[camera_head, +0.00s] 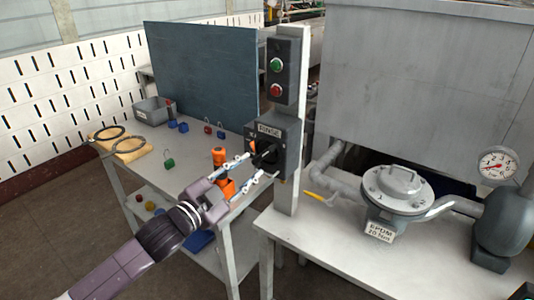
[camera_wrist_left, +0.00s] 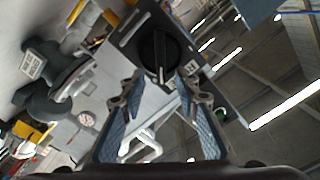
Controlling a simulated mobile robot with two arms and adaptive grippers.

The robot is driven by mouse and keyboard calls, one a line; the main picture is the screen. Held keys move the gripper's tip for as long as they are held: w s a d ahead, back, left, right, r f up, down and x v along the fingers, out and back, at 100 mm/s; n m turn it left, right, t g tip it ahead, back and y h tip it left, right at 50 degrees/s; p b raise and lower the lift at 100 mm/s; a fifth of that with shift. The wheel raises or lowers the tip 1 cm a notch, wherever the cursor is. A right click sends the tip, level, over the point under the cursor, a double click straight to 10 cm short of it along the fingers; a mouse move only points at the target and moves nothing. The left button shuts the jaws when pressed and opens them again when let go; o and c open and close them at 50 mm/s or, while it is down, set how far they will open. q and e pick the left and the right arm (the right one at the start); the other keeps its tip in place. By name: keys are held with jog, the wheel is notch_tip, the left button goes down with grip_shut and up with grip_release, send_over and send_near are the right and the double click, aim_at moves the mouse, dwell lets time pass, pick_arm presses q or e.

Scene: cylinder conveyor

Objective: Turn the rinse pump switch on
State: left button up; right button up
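The rinse pump switch box (camera_head: 288,140) is dark grey, with a label plate on top, and is fixed to a pale upright post. Its black rotary knob (camera_head: 264,153) faces my left gripper (camera_head: 258,169). In the left wrist view the knob (camera_wrist_left: 160,50) is round with a raised handle bar, just beyond the fingertips of my left gripper (camera_wrist_left: 160,88). The fingers are open, spread to either side of the knob's lower end. I cannot tell whether they touch it. My right gripper is not in view.
Above the switch is a box with a green button (camera_head: 276,65) and a red button (camera_head: 275,90). A flanged valve (camera_head: 398,185) with a yellow-tipped lever stands on the right bench. Orange items stand behind my left fingers. The left table (camera_head: 190,180) holds small coloured padlocks and a grey bin (camera_head: 153,111).

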aim_at(262, 157)
pick_arm(q)
jog(key=p+x, duration=0.1)
jog(key=x, duration=0.6)
jog(key=shift+w+d+p, duration=0.1)
jog(key=shift+w+p, duration=0.15)
jog(key=shift+p, duration=0.15)
jog(key=shift+w, duration=0.1)
grip_shut()
